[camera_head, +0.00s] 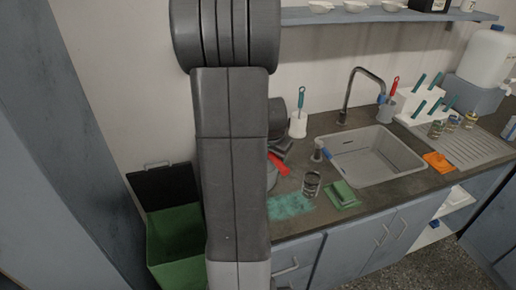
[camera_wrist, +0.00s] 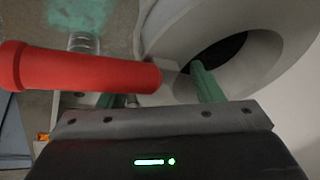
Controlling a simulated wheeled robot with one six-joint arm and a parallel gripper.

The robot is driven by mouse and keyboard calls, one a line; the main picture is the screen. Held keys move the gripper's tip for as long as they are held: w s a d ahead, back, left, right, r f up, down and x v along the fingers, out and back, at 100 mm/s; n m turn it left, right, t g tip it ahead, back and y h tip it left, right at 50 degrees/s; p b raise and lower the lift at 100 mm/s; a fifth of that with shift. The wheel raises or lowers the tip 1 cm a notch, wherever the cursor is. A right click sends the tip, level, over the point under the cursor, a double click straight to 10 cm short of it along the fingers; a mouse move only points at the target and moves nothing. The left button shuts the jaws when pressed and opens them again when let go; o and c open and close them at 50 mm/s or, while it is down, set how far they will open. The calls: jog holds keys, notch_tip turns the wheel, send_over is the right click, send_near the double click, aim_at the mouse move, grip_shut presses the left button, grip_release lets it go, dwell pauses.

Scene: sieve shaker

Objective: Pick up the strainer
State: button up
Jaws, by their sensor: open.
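The strainer shows in the wrist view as a thick red handle (camera_wrist: 80,72) joined to a grey, ring-shaped body (camera_wrist: 170,35) with a dark opening. In the head view its red handle (camera_head: 279,165) shows just right of my arm, which hides part of the grey body. My gripper (camera_wrist: 165,80) is open, its two green fingers close to where the handle meets the grey body. The handle covers most of the left finger, and the right finger is against or just before the grey ring. I cannot tell whether they touch.
A teal mat (camera_head: 290,206), a glass jar (camera_head: 311,184) and a green sponge-like block (camera_head: 342,194) lie on the counter. The sink (camera_head: 370,155) is to the right. A brush in a white holder (camera_head: 298,124) stands behind. A green bin (camera_head: 175,240) stands at lower left.

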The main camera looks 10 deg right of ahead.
jog(key=shift+f, duration=0.1)
jog(key=c, duration=1.1)
